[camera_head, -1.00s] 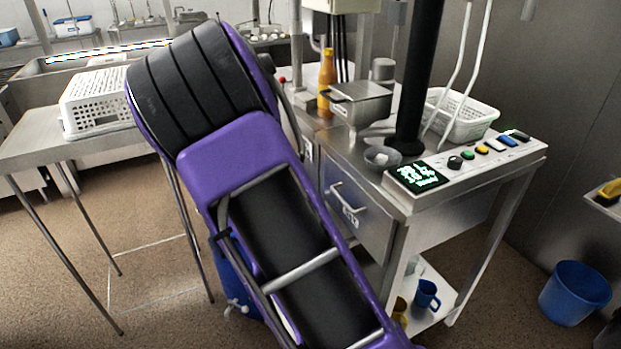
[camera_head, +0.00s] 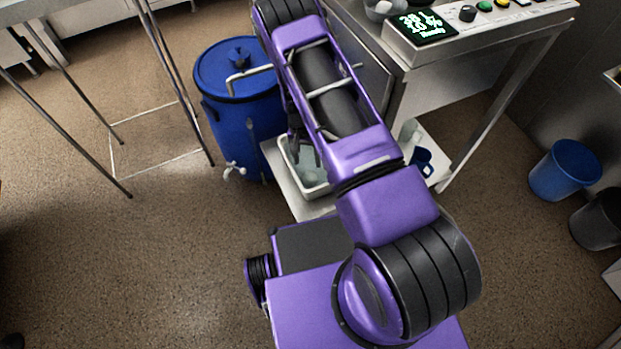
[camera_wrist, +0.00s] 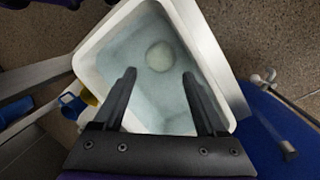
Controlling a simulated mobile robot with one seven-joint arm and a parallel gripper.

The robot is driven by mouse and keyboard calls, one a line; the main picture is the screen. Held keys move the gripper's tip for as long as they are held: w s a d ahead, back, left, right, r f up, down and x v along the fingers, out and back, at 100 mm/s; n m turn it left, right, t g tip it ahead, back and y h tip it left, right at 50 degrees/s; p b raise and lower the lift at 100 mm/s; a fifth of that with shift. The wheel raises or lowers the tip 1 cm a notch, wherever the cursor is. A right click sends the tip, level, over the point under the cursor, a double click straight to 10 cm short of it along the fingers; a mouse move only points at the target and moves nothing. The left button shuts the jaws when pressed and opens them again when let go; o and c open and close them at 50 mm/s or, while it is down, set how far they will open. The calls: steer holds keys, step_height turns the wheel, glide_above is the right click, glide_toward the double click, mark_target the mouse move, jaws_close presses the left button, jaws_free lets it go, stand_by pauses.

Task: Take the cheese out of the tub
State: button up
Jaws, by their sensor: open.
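The white tub (camera_head: 316,191) stands on a low shelf under the steel counter in the head view, partly hidden by my arm. In the wrist view the tub (camera_wrist: 86,68) holds what looks like clear, pale liquid. A round, pale cheese (camera_wrist: 160,57) lies in it, towards the far side. My gripper (camera_wrist: 159,75) is open and empty over the tub. Its two dark fingers point towards the cheese, which shows just beyond and between the fingertips. I cannot tell how high the fingers are above it.
A blue barrel (camera_head: 240,90) with a tap stands close beside the tub. A blue mug (camera_head: 423,160) is on the same shelf (camera_head: 288,192). The counter's control panel (camera_head: 470,25) overhangs the area. A blue bucket (camera_head: 564,170) stands on the floor at right.

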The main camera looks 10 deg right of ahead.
mark_target(309, 174)
steer(key=f, duration=0.3)
steer(key=s+f, duration=0.1)
steer(key=f, duration=0.2)
steer(key=f+b, duration=0.1)
steer(key=f, duration=0.2)
steer(key=shift+s+d+f, duration=0.15)
steer(key=shift+d, duration=0.15)
steer(key=c, duration=1.2)
steer(key=shift+o, duration=0.2)
steer(key=shift+r, duration=0.2)
